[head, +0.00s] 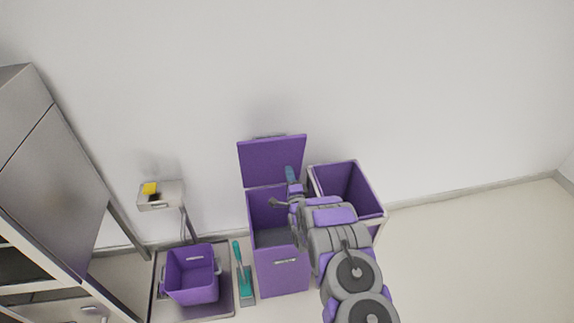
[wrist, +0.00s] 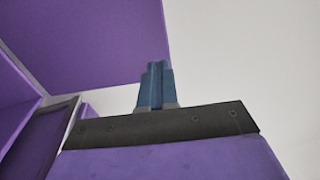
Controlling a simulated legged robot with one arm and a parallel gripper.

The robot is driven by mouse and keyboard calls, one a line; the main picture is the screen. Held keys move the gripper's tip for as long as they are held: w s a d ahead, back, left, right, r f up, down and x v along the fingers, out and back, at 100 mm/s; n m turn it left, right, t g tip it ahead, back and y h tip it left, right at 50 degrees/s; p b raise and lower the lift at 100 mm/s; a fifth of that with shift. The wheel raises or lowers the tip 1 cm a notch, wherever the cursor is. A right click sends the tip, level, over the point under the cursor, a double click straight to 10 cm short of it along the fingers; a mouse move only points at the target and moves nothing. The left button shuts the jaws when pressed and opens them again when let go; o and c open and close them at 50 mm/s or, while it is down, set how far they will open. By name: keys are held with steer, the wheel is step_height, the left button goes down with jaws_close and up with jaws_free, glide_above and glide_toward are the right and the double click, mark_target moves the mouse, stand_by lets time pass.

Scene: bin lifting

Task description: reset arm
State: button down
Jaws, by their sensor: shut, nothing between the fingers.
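My arm reaches from the lower right in the head view, over the space between two purple bins. My gripper (head: 290,174) is at its end, with blue fingers near the right edge of the raised lid (head: 272,160). In the wrist view the gripper fingers (wrist: 155,85) are together and empty, pointing up toward the purple lid (wrist: 95,40) and white wall. The purple bin (head: 281,278) below has its lid standing open. Part of its right side is hidden by my arm.
A second open purple bin (head: 346,188) stands to the right, partly behind my arm. A purple bucket (head: 191,283) and a teal-handled brush (head: 244,277) are to the left. A small shelf (head: 161,196) holds a yellow item (head: 150,188). A grey cabinet (head: 50,180) stands far left. Floor at right is clear.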

steer(key=d+r+n+g+h, duration=0.25)
steer(key=d+r+g, duration=0.3)
steer(key=r, duration=0.35)
steer(key=s+d+r+n+g+h, duration=0.1)
steer(key=s+d+r+n+g, duration=0.15)
steer(key=s, duration=0.35)
steer(key=s+d+r+n+g+h, duration=0.1)
steer(key=s+d+r+n+g, duration=0.1)
steer(key=s+d+r, duration=0.3)
steer(key=s+d+r+n+g, duration=0.2)
steer(key=s+g, duration=0.2)
steer(key=s, duration=1.2)
steer(key=s+d+r+n+g, duration=0.2)
steer(key=s+r+n+g, duration=0.1)
steer(key=s, duration=1.4)
steer(key=s+d+r+n+g+h, duration=0.1)
steer(key=s+d+r+n+g, duration=0.1)
steer(key=s, duration=1.4)
steer(key=d+g, duration=0.1)
steer(key=g, duration=0.1)
steer(key=shift+s+r+n+g, duration=0.3)
steer(key=shift+s+r, duration=0.05)
steer(key=shift+r, duration=0.05)
